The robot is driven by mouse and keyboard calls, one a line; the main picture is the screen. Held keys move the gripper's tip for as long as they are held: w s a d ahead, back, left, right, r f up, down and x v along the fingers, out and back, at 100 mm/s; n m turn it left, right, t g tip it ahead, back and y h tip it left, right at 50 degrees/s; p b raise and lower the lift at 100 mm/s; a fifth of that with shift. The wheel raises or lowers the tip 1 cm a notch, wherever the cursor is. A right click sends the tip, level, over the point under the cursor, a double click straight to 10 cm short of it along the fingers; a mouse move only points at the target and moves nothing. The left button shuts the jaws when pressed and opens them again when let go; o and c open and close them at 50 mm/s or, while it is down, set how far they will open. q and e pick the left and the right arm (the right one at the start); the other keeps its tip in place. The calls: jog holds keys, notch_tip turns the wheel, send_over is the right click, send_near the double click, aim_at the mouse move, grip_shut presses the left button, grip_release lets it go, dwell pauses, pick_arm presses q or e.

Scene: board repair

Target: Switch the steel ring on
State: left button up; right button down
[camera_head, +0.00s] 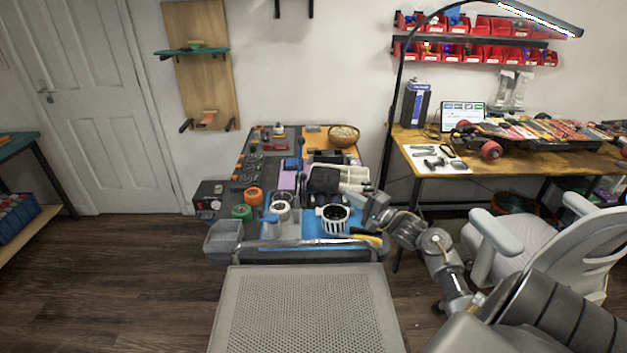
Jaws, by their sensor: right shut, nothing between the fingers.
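My right arm comes in from the lower right, and its gripper (370,213) is at the right front part of the workbench, beside a white slotted cup (333,217). The gripper is shut and looks empty; its fingertips are small in the picture. No steel ring can be made out for certain. A dark box (207,195) at the bench's left side carries small light round details, too small to tell whether one is a steel ring switch. My left gripper is not in view.
The bench holds orange (253,196) and green (242,212) wheels, a blue mat, a wooden bowl (343,136) and a grey bin (224,239). An office chair (520,236) and a wooden table (400,140) are right.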

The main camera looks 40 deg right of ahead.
jog(key=w+a+r+p, duration=0.1)
jog(key=w+a, duration=0.3)
jog(key=w, duration=0.8)
jog(key=shift+w+a+r+p, duration=0.15)
jog(key=shift+a+p, duration=0.05)
jog(key=shift+p, duration=0.35)
jog(key=shift+a+r, duration=0.1)
